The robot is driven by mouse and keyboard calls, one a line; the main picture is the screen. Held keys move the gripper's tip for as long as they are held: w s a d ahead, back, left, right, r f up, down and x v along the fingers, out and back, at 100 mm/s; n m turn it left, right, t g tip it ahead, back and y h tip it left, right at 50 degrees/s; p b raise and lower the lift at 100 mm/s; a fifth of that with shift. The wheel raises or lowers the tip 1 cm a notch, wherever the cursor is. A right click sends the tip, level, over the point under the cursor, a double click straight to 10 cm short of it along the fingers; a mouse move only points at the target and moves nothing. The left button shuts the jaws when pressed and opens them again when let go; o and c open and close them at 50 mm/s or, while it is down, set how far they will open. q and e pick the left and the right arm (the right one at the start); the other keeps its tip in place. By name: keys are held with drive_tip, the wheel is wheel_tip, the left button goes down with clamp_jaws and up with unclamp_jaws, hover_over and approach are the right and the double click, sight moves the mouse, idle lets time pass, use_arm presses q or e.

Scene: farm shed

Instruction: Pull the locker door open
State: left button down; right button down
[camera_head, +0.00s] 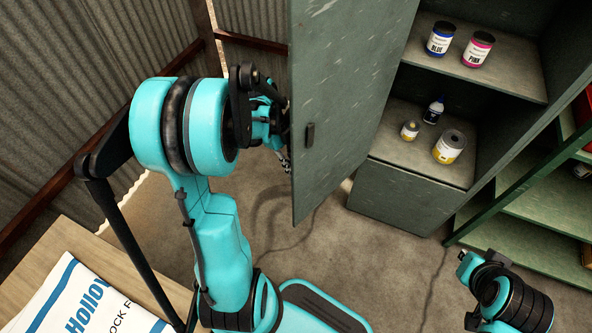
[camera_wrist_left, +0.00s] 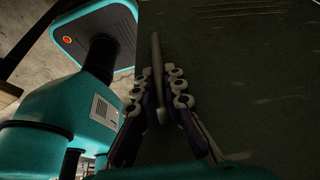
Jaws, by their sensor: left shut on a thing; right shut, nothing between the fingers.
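The grey-green locker (camera_head: 367,207) has its door (camera_head: 345,90) swung well open toward me, and its shelves show. My left gripper is at the far side of the door, mostly hidden by my arm and the door's edge in the head view. In the left wrist view my left gripper (camera_wrist_left: 158,98) is shut on the slim grey door handle (camera_wrist_left: 157,65), which stands out along the dark door face (camera_wrist_left: 240,70). A small dark latch piece (camera_head: 310,135) is on the door's visible face. My right gripper (camera_head: 465,262) is shut and empty, low at the right.
The upper locker shelf holds a blue can (camera_head: 440,39) and a pink can (camera_head: 478,49). The lower one holds a bottle (camera_head: 433,111) and yellow-labelled cans (camera_head: 449,147). A green rack (camera_head: 515,215) stands at right. A bag (camera_head: 75,295) lies on a wooden table at left.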

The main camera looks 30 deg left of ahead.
use_arm(q)
drive_tip(key=c, duration=1.9)
unclamp_jaws()
drive_tip(key=shift+s, duration=0.1)
drive_tip(key=v, duration=1.2)
drive_tip(key=shift+r, duration=0.1)
